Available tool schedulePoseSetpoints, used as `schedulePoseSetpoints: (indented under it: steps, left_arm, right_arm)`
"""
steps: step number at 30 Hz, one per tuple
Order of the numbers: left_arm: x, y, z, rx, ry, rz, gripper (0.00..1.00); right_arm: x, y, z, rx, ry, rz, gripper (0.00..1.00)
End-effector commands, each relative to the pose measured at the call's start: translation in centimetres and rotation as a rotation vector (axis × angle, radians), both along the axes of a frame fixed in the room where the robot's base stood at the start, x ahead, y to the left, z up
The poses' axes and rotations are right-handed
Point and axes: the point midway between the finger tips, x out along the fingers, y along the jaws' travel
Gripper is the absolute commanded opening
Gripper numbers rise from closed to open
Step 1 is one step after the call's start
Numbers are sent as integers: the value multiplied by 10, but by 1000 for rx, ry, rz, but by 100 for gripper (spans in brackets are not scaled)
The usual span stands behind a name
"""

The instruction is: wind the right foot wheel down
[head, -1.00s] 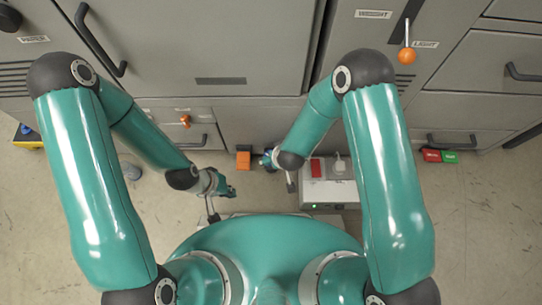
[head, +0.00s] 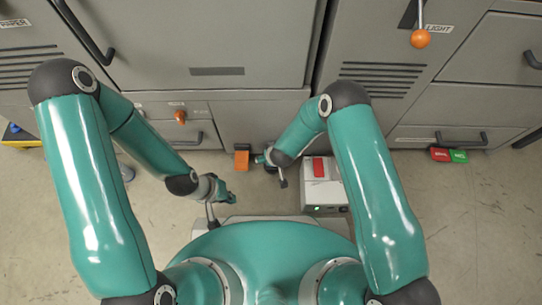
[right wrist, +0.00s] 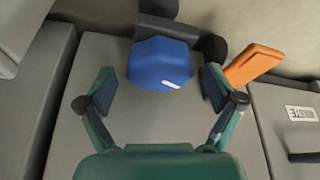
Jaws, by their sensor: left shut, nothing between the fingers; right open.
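The blue foot wheel (right wrist: 160,64), a faceted knob with a white mark, shows in the right wrist view in front of dark grey rounded parts. My right gripper (right wrist: 158,90) is open, with one finger on each side of the wheel; I cannot tell whether either touches it. In the head view my right gripper (head: 263,160) is low at the machine's base, just right of an orange block (head: 242,158), and the wheel is not clearly visible there. My left gripper (head: 228,194) is shut and empty, in front of my body.
The orange block (right wrist: 252,64) is close beside the right finger in the wrist view. A white box (head: 323,184) with a red top patch and green light stands right of my right gripper. Red and green buttons (head: 450,155) are farther right. Grey cabinets rise behind; floor at right is clear.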

Motion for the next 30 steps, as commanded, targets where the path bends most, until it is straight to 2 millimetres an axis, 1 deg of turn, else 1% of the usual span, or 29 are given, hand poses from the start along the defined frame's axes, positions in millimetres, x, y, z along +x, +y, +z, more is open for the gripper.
schedulePoseSetpoints:
  steps: [4,5,15,16,18,30]
  left_arm:
    - [0,0,0,0,0,0,0]
    - [0,0,0,0,0,0,0]
    - [0,0,0,0,0,0,0]
    - [0,1,0,0,-1,4,0]
    - [0,0,0,0,0,0,0]
    - [0,0,1,0,0,0,0]
  right_arm:
    - [0,0,0,0,0,0,92]
    - [0,0,0,0,0,0,91]
    - [0,0,0,0,0,1,34]
    - [0,8,1,0,-2,4,31]
    - [0,3,1,1,-1,1,31]
    - [0,2,1,2,1,-20,31]
